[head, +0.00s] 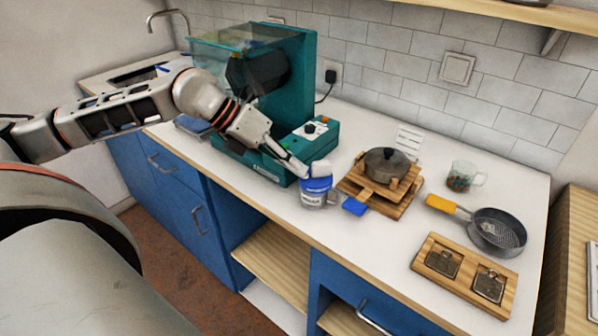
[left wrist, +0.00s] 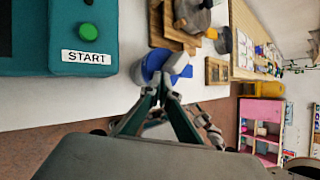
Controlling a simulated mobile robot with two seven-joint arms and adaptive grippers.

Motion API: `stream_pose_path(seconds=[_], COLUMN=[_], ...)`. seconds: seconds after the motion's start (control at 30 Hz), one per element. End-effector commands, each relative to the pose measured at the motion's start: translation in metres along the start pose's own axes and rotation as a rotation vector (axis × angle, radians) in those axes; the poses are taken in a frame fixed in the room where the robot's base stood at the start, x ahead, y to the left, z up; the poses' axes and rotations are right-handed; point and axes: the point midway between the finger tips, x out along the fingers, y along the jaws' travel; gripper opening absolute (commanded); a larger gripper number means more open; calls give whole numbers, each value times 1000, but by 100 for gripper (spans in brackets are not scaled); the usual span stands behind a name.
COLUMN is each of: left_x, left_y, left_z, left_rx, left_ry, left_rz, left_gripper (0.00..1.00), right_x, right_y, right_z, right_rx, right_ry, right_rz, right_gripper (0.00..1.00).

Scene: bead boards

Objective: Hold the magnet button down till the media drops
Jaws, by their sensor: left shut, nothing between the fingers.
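My left gripper (head: 299,170) is shut and empty. It points down to the right, with its fingertips close beside a white piece (head: 321,168) at the top of a jar with a blue label (head: 315,187). I cannot tell whether they touch. In the left wrist view the shut fingertips (left wrist: 168,82) overlap the blue jar (left wrist: 151,64). The magnet button cannot be made out, and no falling media shows. A teal machine (head: 300,75) stands behind the gripper; its green START button (left wrist: 86,28) shows in the left wrist view. My right gripper is out of view.
Right of the jar are a blue flat piece (head: 354,207) and a metal pot (head: 385,164) on a wooden stand. A glass mug of coloured beads (head: 461,180), a sieve pan (head: 497,231) and a wooden board (head: 438,279) with two metal pieces are farther right. The counter's front edge is near the jar.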

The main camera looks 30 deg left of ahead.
Motion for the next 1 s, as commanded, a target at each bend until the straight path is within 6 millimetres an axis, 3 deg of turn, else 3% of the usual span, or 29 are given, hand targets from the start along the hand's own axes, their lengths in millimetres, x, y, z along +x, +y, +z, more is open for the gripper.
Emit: stream_pose_path(seconds=[0.57,1.0], left_x=[-2,-17], left_y=[-1,-12], left_z=[2,15], left_rx=[2,4], left_ry=[-4,-8], left_rz=[0,0], left_gripper=[0,0], right_x=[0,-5], right_y=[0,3], right_z=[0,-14], right_rx=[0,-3], right_ry=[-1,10], right_rz=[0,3], right_gripper=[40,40])
